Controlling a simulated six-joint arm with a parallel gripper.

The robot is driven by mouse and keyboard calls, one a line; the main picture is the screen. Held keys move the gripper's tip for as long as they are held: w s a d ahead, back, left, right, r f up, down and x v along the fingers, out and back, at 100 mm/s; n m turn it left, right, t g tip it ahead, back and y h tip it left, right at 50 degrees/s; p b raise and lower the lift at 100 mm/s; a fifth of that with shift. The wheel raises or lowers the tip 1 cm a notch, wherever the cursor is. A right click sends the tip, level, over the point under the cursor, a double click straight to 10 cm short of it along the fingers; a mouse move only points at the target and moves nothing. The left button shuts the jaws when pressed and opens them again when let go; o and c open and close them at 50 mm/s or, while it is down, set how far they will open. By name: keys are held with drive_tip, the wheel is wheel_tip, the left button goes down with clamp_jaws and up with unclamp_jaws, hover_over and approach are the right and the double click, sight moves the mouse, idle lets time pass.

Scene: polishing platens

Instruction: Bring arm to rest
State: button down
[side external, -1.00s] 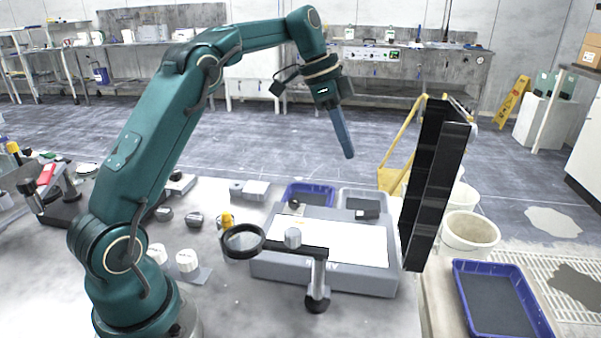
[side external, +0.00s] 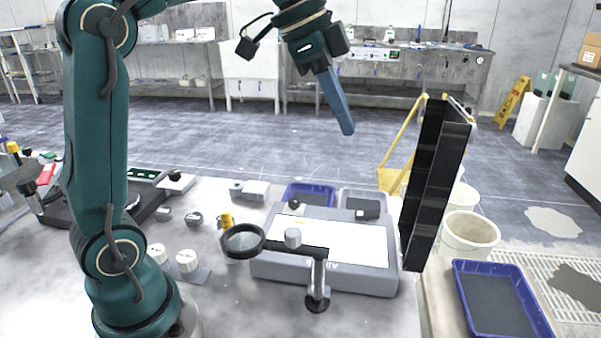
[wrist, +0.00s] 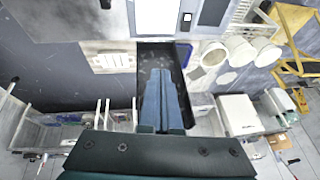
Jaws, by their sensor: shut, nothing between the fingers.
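My gripper (side external: 346,131) is raised high above the bench in the side external view, its blue-grey fingers slanting down and to the right. The fingers are together with nothing between them, and they touch nothing. In the wrist view the closed fingers (wrist: 160,78) show at the centre, far above the surfaces below. My upper arm stands nearly upright at the left of the side external view, and part of the arm runs out of the top of that picture.
A grey light-panel box (side external: 335,283) sits on the bench (side external: 240,315), with a round magnifier (side external: 242,240) on a stand before it. A tall black panel (side external: 432,185) stands to the right. A blue tray (side external: 496,300) lies at lower right. The air around my gripper is clear.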

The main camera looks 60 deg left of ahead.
drive_tip(key=s+d+f+n+t+y, duration=0.1)
drive_tip(key=s+d+f+n, duration=0.15)
drive_tip(key=s, duration=0.75)
drive_tip(key=s+a+f+n+y, duration=0.1)
drive_tip(key=s+f+n, duration=0.55)
drive_tip(key=f, duration=0.25)
drive_tip(key=w+d+r+m+h, duration=0.2)
drive_tip(key=w+r+m+h, duration=0.1)
drive_tip(key=w+m, duration=0.3)
drive_tip(key=w+d+r+m+h, duration=0.1)
drive_tip(key=w+r+m+h, duration=0.2)
drive_tip(key=w+m, duration=0.3)
drive_tip(key=w+a+f+n+t+h, duration=0.1)
drive_tip(key=w+a+f+n, duration=0.2)
drive_tip(key=a, duration=0.5)
drive_tip(key=w+a+f+t+h, duration=0.1)
drive_tip(key=w+a+f+t, duration=0.1)
drive_tip(key=w+a+f, duration=0.35)
hover_over(378, 212)
drive_tip(key=s+a, duration=0.3)
wheel_tip(378, 212, down, 4)
drive_tip(key=shift+w+d+r, duration=0.1)
drive_tip(key=shift+d+r, duration=0.05)
wheel_tip(378, 212, down, 2)
drive_tip(key=shift+w+f, duration=0.1)
drive_tip(key=shift+f, duration=0.05)
drive_tip(key=shift+w+d+f, duration=0.1)
drive_tip(key=shift+d+f, duration=0.05)
drive_tip(key=shift+f, duration=0.45)
